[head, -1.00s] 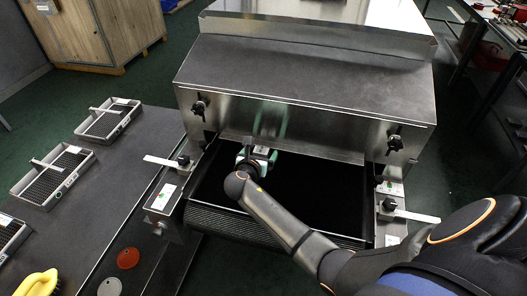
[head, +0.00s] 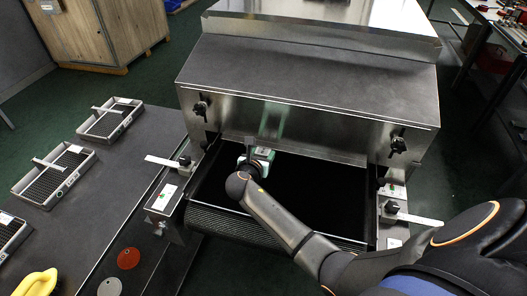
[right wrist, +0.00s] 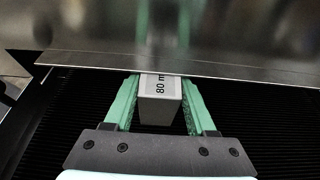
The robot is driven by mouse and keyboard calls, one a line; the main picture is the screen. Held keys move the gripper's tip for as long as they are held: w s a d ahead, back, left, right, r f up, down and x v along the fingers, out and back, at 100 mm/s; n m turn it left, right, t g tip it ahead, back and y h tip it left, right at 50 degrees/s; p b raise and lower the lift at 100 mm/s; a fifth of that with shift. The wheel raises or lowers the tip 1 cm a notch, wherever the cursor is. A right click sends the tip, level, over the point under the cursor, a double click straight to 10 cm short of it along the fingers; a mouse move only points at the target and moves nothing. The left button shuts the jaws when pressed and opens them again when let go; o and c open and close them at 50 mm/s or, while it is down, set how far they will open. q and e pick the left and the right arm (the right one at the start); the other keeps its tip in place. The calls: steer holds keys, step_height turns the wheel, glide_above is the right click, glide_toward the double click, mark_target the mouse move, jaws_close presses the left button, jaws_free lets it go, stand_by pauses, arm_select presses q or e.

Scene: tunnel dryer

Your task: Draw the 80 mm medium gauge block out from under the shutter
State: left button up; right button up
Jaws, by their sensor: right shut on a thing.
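The grey 80 mm gauge block (right wrist: 160,102) shows in the right wrist view between my right gripper's (right wrist: 158,98) green fingers, which are shut on its sides. Its top label reads "80 m" and is cut off by the shutter's lower edge, so its far end is hidden. The steel shutter (right wrist: 90,62) lies across the top of that view. In the head view my right gripper (head: 262,154) is at the left part of the opening, close under the shutter (head: 330,143). The block cannot be made out there. My left gripper is not in view.
The black conveyor belt (head: 315,200) lies bare to the right of the gripper. Clamps with plates stand at the left (head: 172,163) and right (head: 408,215) of the opening. A bench at left bears several mesh trays (head: 50,190) and a yellow object (head: 36,284).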

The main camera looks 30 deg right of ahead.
jaws_close()
steer(key=shift+s+a+f, duration=0.1)
steer(key=shift+s+a, duration=0.05)
steer(key=shift+a, duration=0.05)
steer(key=shift+s+a+p, duration=0.35)
steer(key=shift+p, duration=0.1)
steer(key=shift+s+a, duration=0.15)
steer(key=shift+s+a+p, duration=1.05)
steer(key=shift+s+a, duration=0.1)
steer(key=shift+a, duration=0.2)
steer(key=shift+s+a, duration=0.1)
